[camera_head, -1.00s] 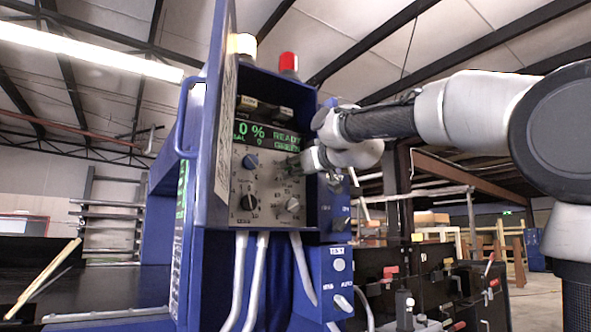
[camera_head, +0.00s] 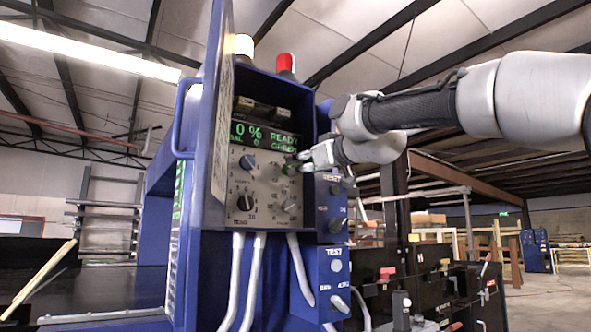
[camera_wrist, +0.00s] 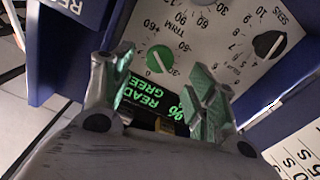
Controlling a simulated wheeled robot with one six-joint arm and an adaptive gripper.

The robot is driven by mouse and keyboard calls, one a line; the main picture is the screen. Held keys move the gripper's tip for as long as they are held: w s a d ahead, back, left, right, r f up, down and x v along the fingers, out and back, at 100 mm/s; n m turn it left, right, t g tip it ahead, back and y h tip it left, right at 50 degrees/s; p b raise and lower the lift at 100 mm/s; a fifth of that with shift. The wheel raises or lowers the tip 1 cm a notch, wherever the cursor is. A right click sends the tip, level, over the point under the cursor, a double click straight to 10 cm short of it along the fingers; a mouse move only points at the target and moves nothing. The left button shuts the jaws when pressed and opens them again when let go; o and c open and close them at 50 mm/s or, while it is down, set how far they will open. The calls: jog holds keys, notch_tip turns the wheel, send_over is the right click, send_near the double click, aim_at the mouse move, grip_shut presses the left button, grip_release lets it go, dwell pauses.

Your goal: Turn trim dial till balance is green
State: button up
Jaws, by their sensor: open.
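The trim dial is a green knob (camera_wrist: 160,59) with a white pointer line, under the word TRIM on the pale panel, in the wrist view. The same green dial (camera_head: 289,169) shows at the panel's upper right in the head view. My gripper (camera_wrist: 160,68) is open, with a finger to each side of the dial and nothing between them. In the head view my gripper (camera_head: 304,162) is just right of the dial, apparently clear of it. The display (camera_head: 264,137) reads 0 %, READY, BAL 0 and GREEN in green letters.
The open blue door (camera_head: 215,100) stands along the left. A side box with switches (camera_head: 335,275) is lower right.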

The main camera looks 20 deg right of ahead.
jog(key=v, duration=0.6)
dwell(0.3)
jog(key=s+d+f+m+g+h, duration=0.1)
jog(key=s+f+g, duration=0.15)
jog(key=f, duration=0.65)
jog(key=s+d+f+m+g+h, duration=0.1)
jog(key=f+m+g, duration=0.15)
jog(key=f, duration=0.65)
jog(key=s+d+f+m+g+h, duration=0.1)
jog(key=s+f+g, duration=0.15)
jog(key=f, duration=0.55)
jog(key=s+d+f+m+g+h, duration=0.1)
jog(key=s+d+f, duration=0.3)
jog(key=s+f, duration=0.4)
jog(key=s+d+f+m+g+h, duration=0.1)
jog(key=s+d+f+g, duration=0.3)
jog(key=s+f, duration=0.4)
notch_tip(320, 180, down, 4)
jog(key=shift+s+h, duration=0.2)
jog(key=shift+h, duration=0.1)
jog(key=shift+a+g, duration=0.1)
jog(key=shift+g, duration=0.15)
